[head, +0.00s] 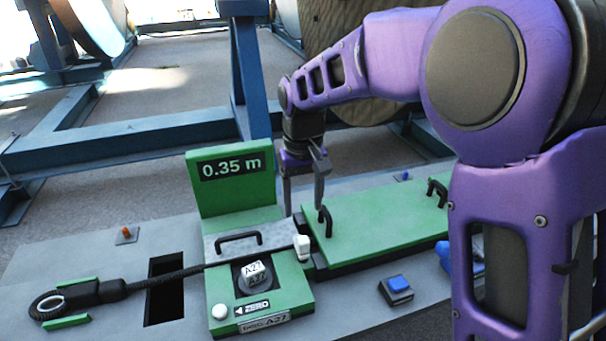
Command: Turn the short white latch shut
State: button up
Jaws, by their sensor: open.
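The short white latch (303,247) stands at the right end of a grey hinged-looking cover (222,243) with a black handle, on the green measuring unit (290,279). The latch looks upright; I cannot tell its exact turn. My gripper (304,210) points down with its two fingers apart, just above and behind the latch in the picture. Nothing shows between the fingers. I cannot tell whether a fingertip touches anything. The black cable (180,279) runs from the left into the unit under the cover.
A green panel (375,222) with black handles lies right of the unit. A green display (231,179) reads 0.35 m.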

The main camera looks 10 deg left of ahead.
notch_tip(320, 180, up, 6)
jog(key=shift+p, duration=0.35)
jog(key=shift+r, duration=0.1)
